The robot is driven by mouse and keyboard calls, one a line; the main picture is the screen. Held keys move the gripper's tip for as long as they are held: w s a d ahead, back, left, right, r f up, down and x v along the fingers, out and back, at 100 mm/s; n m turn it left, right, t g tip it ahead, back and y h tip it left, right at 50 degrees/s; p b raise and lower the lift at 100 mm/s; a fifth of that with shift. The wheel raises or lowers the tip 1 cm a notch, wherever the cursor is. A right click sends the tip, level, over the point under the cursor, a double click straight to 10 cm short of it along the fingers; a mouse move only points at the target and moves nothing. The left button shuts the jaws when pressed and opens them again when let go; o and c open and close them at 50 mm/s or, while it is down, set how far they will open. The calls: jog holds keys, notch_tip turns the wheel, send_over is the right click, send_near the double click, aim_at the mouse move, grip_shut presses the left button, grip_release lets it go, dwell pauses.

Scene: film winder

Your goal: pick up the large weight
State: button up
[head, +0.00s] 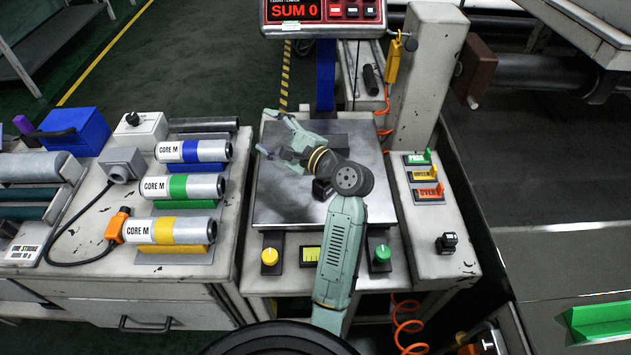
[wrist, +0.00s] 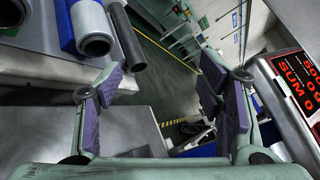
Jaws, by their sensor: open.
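My gripper (head: 268,132) is open and empty above the left back part of the grey scale plate (head: 285,205). In the wrist view its two purple-padded fingers stand wide apart with nothing between them. I cannot surely pick out a large weight in either view. A small black block-like object (head: 447,243) stands on the ledge right of the scale, apart from my gripper. A dark cylinder (head: 371,80) lies on a tray behind the scale. My arm hides part of the scale plate.
Three cores with blue (head: 190,151), green (head: 178,186) and yellow (head: 164,230) bands lie on the left bench. A red display (head: 293,11) reading SUM 0 stands behind the scale. A yellow knob (head: 269,256) and a green knob (head: 382,253) line the scale's front.

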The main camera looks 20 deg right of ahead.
jog(key=s+d+f+m, duration=0.2)
jog(key=s+d, duration=0.1)
jog(key=d, duration=0.1)
jog(key=s+d+f+m, duration=0.2)
jog(key=s+d+f, duration=0.1)
jog(key=s+d+f+m, duration=0.2)
jog(key=s+d+f, duration=0.1)
jog(key=d, duration=0.1)
jog(key=shift+d+m, duration=0.3)
jog(key=shift+m, duration=0.1)
jog(key=s+d+f+m, duration=0.1)
jog(key=s, duration=0.1)
jog(key=s+d+f+m, duration=0.1)
jog(key=s+d, duration=0.1)
jog(key=s, duration=0.1)
jog(key=s+d+f+m+t, duration=0.1)
jog(key=s+m, duration=0.1)
jog(key=shift+s+d+f+b, duration=0.15)
jog(key=shift+s+d+b, duration=0.05)
jog(key=shift+d+b, duration=0.1)
jog(key=shift+a, duration=0.1)
jog(key=x, duration=0.5)
jog(key=shift+p, duration=0.4)
jog(key=p+x, duration=0.1)
jog(key=x, duration=0.3)
jog(key=shift+w+a, duration=0.1)
jog(key=shift+a, duration=0.15)
jog(key=shift+w+a, duration=0.2)
jog(key=shift+w, duration=0.2)
jog(key=shift+c, duration=0.6)
